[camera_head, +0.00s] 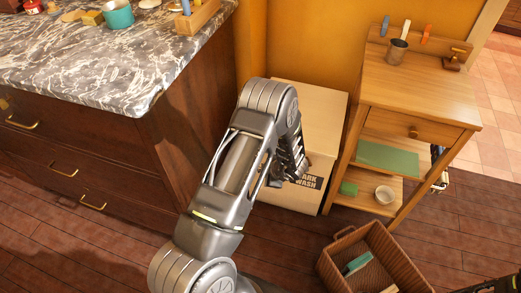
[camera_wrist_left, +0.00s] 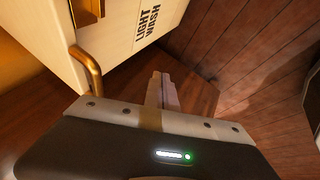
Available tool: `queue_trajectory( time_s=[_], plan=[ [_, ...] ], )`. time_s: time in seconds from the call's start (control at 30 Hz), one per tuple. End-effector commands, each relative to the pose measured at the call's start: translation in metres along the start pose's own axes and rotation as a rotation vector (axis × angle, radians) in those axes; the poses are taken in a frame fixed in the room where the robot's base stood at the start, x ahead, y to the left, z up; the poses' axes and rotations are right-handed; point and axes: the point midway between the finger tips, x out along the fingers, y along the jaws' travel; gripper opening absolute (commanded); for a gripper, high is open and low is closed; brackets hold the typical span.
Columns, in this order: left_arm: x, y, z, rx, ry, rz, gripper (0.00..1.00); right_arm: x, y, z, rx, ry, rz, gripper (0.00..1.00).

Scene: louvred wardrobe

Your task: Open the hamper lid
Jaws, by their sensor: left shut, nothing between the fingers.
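The hamper is a cream box (camera_head: 322,108) on the floor between the dark counter and the wooden stand. Its flat top is down, and its front has dark "WASH" lettering. My left gripper (camera_head: 294,168) is in front of the hamper, and my arm hides part of its top and front. In the left wrist view, the hamper (camera_wrist_left: 115,30) is at upper left with "LIGHT WASH" lettering and a brass handle (camera_wrist_left: 88,70). My left gripper's fingers (camera_wrist_left: 162,90) are shut and empty, apart from the handle in that picture.
The marble-topped counter (camera_head: 105,75) stands close on the left. The wooden stand (camera_head: 420,92) is close on the right, with a metal cup (camera_head: 397,52) on it. A brown basket (camera_head: 340,262) sits on the floor in front. Floor is clear at lower left.

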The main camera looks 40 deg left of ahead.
Motion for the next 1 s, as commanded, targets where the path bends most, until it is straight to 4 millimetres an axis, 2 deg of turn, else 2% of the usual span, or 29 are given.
queue_trajectory(
  time_s=[0.03,0.07,0.1,0.13,0.2,0.23,0.3,0.37,0.43,0.47,0.53,0.57,0.6,0.67,0.7,0.73,0.8,0.83,0.9,1.0],
  plan=[
    [0.039,-0.061,0.018,0.005,-0.082,-0.134,0.00,0.021,0.009,-0.001,0.002,0.002,0.001,0.70],
    [0.052,-0.095,0.032,0.008,-0.150,-0.213,0.00,0.028,0.012,-0.001,0.003,0.004,0.002,0.70],
    [0.064,-0.139,0.054,-0.001,-0.255,-0.315,0.00,0.038,0.016,-0.002,0.004,0.005,0.003,0.70],
    [0.068,-0.168,0.071,-0.014,-0.340,-0.383,0.00,0.044,0.019,-0.002,0.005,0.007,0.003,0.70],
    [0.067,-0.221,0.113,-0.075,-0.551,-0.507,0.00,0.059,0.026,-0.003,0.007,0.009,0.005,0.70],
    [0.063,-0.236,0.130,-0.113,-0.644,-0.544,0.00,0.066,0.029,-0.004,0.008,0.011,0.005,0.70],
    [0.049,-0.253,0.169,-0.227,-0.866,-0.587,0.00,0.081,0.036,-0.005,0.010,0.014,0.007,0.70],
    [0.037,-0.247,0.195,-0.352,-1.052,-0.573,0.00,0.094,0.042,-0.006,0.011,0.016,0.008,0.70],
    [0.026,-0.220,0.212,-0.524,-1.249,-0.495,0.00,0.109,0.048,-0.007,0.013,0.019,0.010,0.70],
    [0.024,-0.202,0.213,-0.606,-1.324,-0.441,0.00,0.115,0.051,-0.007,0.014,0.021,0.010,0.70],
    [0.025,-0.154,0.199,-0.807,-1.465,-0.266,0.00,0.130,0.058,-0.009,0.016,0.023,0.012,0.70],
    [0.029,-0.132,0.186,-0.894,-1.508,-0.175,0.00,0.136,0.060,-0.009,0.017,0.024,0.012,0.70],
    [0.035,-0.105,0.164,-1.003,-1.547,-0.045,0.00,0.143,0.064,-0.009,0.018,0.026,0.013,0.70],
    [0.046,-0.070,0.122,-1.152,-1.569,0.155,0.00,0.152,0.068,-0.010,0.019,0.027,0.014,0.70],
    [0.054,-0.053,0.092,-1.236,-1.563,0.283,0.00,0.158,0.070,-0.011,0.020,0.029,0.014,0.70],
    [0.059,-0.043,0.070,-1.291,-1.551,0.372,0.00,0.161,0.072,-0.011,0.020,0.029,0.015,0.70],
    [0.068,-0.028,0.026,-1.383,-1.515,0.538,0.00,0.166,0.074,-0.011,0.021,0.030,0.015,0.70],
    [0.071,-0.024,0.011,-1.410,-1.498,0.591,0.00,0.167,0.075,-0.011,0.021,0.031,0.015,0.70],
    [0.074,-0.020,-0.012,-1.450,-1.470,0.676,0.00,0.168,0.075,-0.012,0.022,0.032,0.016,0.70],
    [0.074,-0.017,-0.026,-1.472,-1.452,0.725,0.00,0.168,0.075,-0.012,0.022,0.032,0.016,0.70]
  ],
)
